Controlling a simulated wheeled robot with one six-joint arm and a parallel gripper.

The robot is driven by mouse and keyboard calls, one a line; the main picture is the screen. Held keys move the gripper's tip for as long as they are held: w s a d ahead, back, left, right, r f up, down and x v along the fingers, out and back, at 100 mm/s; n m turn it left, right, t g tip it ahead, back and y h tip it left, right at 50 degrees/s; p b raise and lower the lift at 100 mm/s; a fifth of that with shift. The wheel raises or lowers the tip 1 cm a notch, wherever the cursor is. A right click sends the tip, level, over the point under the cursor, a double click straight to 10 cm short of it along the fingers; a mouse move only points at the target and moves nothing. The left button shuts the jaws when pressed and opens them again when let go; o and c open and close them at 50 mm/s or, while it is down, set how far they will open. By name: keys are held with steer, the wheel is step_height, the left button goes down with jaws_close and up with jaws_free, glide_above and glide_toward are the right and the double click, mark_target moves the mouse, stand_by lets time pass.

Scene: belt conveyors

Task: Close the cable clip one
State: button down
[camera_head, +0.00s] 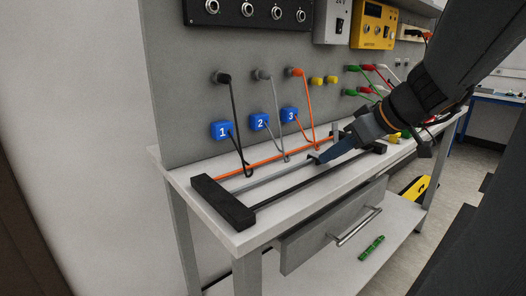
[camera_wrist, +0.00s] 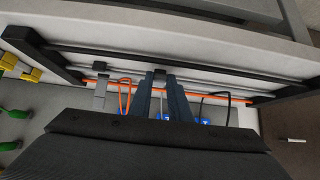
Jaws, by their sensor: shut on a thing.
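My gripper (camera_head: 318,157) reaches in from the right over a bench-top frame with orange, grey and black bars. Its blue-grey fingers are closed on a small grey clip, which shows between the fingertips in the wrist view (camera_wrist: 160,75). An upright light-grey clip (camera_head: 335,131) stands by the orange bar; it also shows in the wrist view (camera_wrist: 101,90). Blue tags 1 (camera_head: 221,130), 2 (camera_head: 260,122) and 3 (camera_head: 290,115) sit on the back panel beside black, grey and orange cables. I cannot tell which clip is number one. The fingers hide part of the held clip.
Black end blocks (camera_head: 222,202) bound the frame at both ends. Red and green plugs (camera_head: 365,68) crowd the panel at the right. A drawer (camera_head: 333,222) with a handle lies below the bench top. A green level (camera_head: 371,248) lies on the lower shelf.

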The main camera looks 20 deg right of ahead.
steer(key=c, duration=1.6)
jaws_free()
steer(key=shift+c, duration=0.2)
steer(key=p+v, duration=0.2)
steer(key=v, duration=0.6)
steer(key=shift+p, duration=0.3)
steer(key=shift+f, duration=0.15)
